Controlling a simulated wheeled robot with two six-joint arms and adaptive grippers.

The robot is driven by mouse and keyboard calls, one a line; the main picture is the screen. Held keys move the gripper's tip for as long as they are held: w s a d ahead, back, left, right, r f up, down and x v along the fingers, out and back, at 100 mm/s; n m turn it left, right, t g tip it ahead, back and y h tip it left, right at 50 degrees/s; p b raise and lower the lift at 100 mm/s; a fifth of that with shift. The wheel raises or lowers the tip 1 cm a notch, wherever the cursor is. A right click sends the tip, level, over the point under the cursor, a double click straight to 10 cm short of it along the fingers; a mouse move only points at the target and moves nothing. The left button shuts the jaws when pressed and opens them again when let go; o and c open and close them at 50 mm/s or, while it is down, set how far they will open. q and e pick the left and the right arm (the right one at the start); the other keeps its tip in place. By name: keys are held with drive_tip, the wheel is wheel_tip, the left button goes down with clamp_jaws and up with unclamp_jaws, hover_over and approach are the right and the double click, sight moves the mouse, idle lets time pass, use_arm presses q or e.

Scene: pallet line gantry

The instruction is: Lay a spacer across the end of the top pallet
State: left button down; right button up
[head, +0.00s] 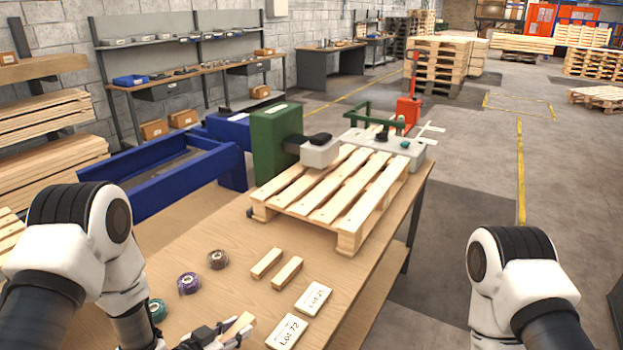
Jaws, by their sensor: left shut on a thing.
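A slatted wooden pallet (333,192) lies on the workbench, towards its far end. Two small wooden spacers, a left one (266,263) and a right one (287,273), lie side by side on the bench in front of the pallet. My left gripper (226,334) is at the bottom edge of the head view, low over the near part of the bench and well short of the pallet. It is shut on another wooden spacer (239,326), partly hidden by the fingers. My right arm shows at the right, but its gripper is out of view.
Two label plates, Lot 21 (313,298) and Lot 72 (286,332), lie right of the left gripper. Tape rolls, brown (218,259), purple (188,283) and teal (157,309), lie to its left. A green machine block (276,143) stands behind the pallet's left side.

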sight(240, 322)
use_arm(q)
drive_tip(key=w+r+n+y, duration=0.1)
drive_tip(key=w+r+n+t+y, duration=0.1)
drive_tip(key=n+y, duration=0.1)
drive_tip(key=shift+w+d, duration=0.1)
drive_tip(key=shift+d, duration=0.25)
drive_tip(key=a+r+n+y, duration=0.1)
drive_tip(key=w+a+r+n+t+y, duration=0.1)
drive_tip(key=a+y, duration=0.1)
drive_tip(key=shift+w+n, duration=0.15)
drive_tip(key=shift+n, duration=0.15)
drive_tip(key=shift+a+r+n+y, duration=0.1)
drive_tip(key=shift+a+n+y, duration=0.25)
drive_tip(key=shift+y, duration=0.15)
drive_tip(key=s+f, duration=0.1)
drive_tip(key=s, duration=0.1)
drive_tip(key=s+f, duration=0.1)
drive_tip(key=s, duration=0.2)
drive_tip(key=s+f, duration=0.1)
drive_tip(key=s, duration=0.2)
drive_tip(key=shift+s, duration=0.2)
